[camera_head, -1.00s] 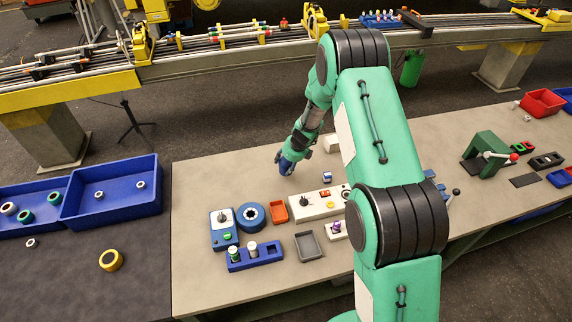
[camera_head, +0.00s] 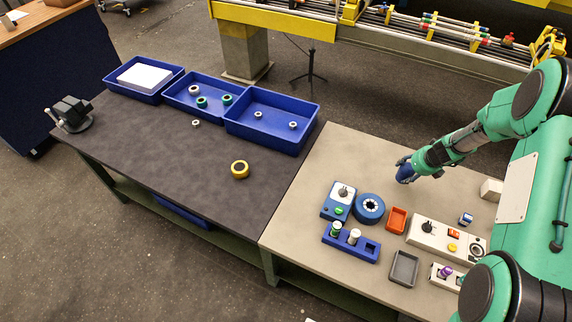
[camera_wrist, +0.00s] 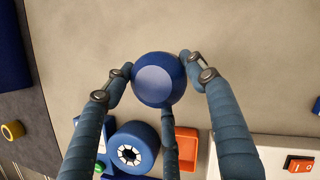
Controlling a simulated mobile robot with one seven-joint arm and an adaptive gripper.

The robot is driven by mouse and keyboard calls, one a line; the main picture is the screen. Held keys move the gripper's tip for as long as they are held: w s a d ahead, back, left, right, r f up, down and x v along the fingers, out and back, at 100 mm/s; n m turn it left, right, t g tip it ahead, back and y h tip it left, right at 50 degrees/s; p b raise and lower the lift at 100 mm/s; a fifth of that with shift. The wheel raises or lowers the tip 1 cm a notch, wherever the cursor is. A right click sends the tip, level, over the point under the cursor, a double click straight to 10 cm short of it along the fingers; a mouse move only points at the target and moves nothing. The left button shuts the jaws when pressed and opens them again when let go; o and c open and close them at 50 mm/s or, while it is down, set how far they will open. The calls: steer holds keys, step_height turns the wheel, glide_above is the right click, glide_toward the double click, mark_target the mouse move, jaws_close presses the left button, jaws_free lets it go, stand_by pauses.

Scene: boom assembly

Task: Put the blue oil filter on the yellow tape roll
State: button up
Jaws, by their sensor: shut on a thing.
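My gripper (camera_head: 405,168) is shut on the blue oil filter (camera_wrist: 158,80), which shows round between the fingers in the wrist view. In the head view the filter (camera_head: 405,175) is held above the light table, behind the small boxes, and partly hidden by the fingers. The yellow tape roll (camera_head: 240,170) lies flat on the dark table, to the left of my gripper and well apart from it. It also shows at the left edge of the wrist view (camera_wrist: 13,130).
A thick blue ring-shaped part (camera_head: 370,208) and an orange tray (camera_head: 397,220) lie on the light table below my gripper. Blue bins (camera_head: 270,121) line the dark table's back edge. A small white ring (camera_head: 196,123) lies near them. The dark table around the tape roll is clear.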

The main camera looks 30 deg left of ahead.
steer(key=s+a+r+n+g+y+b, duration=0.1)
steer(key=s+a+n+b, duration=0.3)
steer(key=a, duration=1.1)
steer(key=s+a+r+n+g+b, duration=0.1)
steer(key=s+a, duration=0.5)
steer(key=a, duration=0.8)
steer(key=s+a+r+n+g+b, duration=0.2)
steer(key=s+a+n+b, duration=0.4)
steer(key=s+a, duration=1.8)
steer(key=shift+a+y, duration=0.3)
steer(key=shift+a, duration=0.1)
steer(key=shift+a, duration=0.1)
steer(key=w+a+f+b, duration=0.1)
steer(key=w+a+b, duration=0.1)
steer(key=w+a, duration=0.8)
steer(key=shift+a+f, duration=0.15)
steer(key=shift+a, duration=1)
